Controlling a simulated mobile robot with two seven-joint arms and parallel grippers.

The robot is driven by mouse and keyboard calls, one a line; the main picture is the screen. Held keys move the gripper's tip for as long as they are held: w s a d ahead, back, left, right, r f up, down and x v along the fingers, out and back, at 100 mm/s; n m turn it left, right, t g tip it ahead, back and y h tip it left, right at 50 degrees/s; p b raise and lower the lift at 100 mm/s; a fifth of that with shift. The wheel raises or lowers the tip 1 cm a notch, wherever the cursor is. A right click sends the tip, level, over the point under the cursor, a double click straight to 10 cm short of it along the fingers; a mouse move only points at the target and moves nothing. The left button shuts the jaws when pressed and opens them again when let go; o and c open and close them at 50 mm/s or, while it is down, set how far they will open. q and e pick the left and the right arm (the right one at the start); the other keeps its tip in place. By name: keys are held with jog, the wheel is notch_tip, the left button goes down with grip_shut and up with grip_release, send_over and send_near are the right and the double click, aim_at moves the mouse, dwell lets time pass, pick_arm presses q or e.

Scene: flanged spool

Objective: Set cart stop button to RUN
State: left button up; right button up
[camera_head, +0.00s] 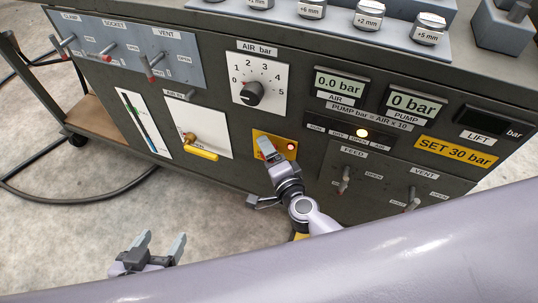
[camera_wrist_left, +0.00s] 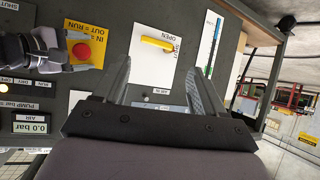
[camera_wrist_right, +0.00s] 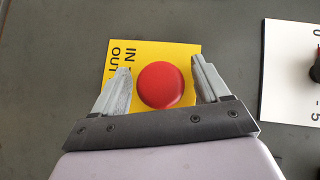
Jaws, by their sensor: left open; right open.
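The cart stop button is a round red button (camera_wrist_right: 162,85) on a yellow plate (camera_wrist_right: 185,52) with partly hidden IN/OUT lettering. My left gripper (camera_head: 159,246) is open and empty, low in front of the cart.
A white panel with a yellow handle (camera_head: 202,153) is left of the button plate. The AIR dial (camera_head: 251,93) is above it. The FEED lever (camera_head: 344,179) is to the right. A black hose (camera_head: 70,200) lies on the floor. Floor around my left gripper is clear.

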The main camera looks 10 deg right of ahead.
grip_shut()
pick_arm(q)
jog(key=shift+w+a+f+p, duration=0.1)
jog(key=shift+a+f+p, duration=0.2)
jog(key=shift+a, duration=0.2)
pick_arm(e)
jog(key=shift+s+a, duration=0.55)
jog(key=shift+s, duration=0.25)
grip_release()
pick_arm(q)
jog(key=shift+r, duration=0.1)
jog(key=shift+d, duration=0.25)
pick_arm(e)
jog(key=shift+d, duration=0.1)
